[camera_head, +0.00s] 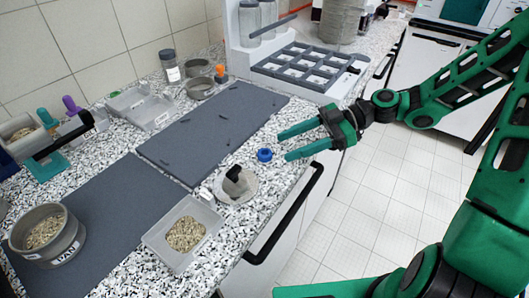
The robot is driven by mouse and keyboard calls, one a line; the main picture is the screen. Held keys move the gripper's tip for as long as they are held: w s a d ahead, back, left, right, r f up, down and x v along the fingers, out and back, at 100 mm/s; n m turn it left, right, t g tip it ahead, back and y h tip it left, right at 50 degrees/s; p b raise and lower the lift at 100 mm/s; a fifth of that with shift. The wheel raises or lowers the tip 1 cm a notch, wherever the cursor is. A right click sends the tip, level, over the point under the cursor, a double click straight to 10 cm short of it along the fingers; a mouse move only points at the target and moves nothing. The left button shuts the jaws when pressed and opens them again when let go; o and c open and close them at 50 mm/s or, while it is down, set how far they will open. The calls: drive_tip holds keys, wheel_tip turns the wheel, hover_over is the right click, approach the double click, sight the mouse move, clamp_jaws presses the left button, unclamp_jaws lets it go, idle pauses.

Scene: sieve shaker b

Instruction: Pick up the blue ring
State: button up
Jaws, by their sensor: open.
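The blue ring (264,155) is small and sits on the speckled countertop, just right of the dark grey mat and near the counter's front edge. My green gripper (282,146) is open and empty. I cannot tell how high the fingers are above the counter. The ring is not touched by either finger as far as I can see.
A round metal disc with a black knob (236,184) stands left of the ring. A clear tray of grain (166,236) and a sieve of grain (77,247) are further left. A grey compartment rack (268,69) stands behind.

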sight(267, 152)
drive_tip(key=shift+r+x, duration=0.2)
drive_tip(key=shift+x, duration=1.2)
drive_tip(key=shift+r+x, duration=0.25)
drive_tip(key=shift+x, duration=1.2)
drive_tip(key=shift+s+a, duration=0.1)
drive_tip(key=shift+a, duration=0.05)
drive_tip(key=c, duration=1.1)
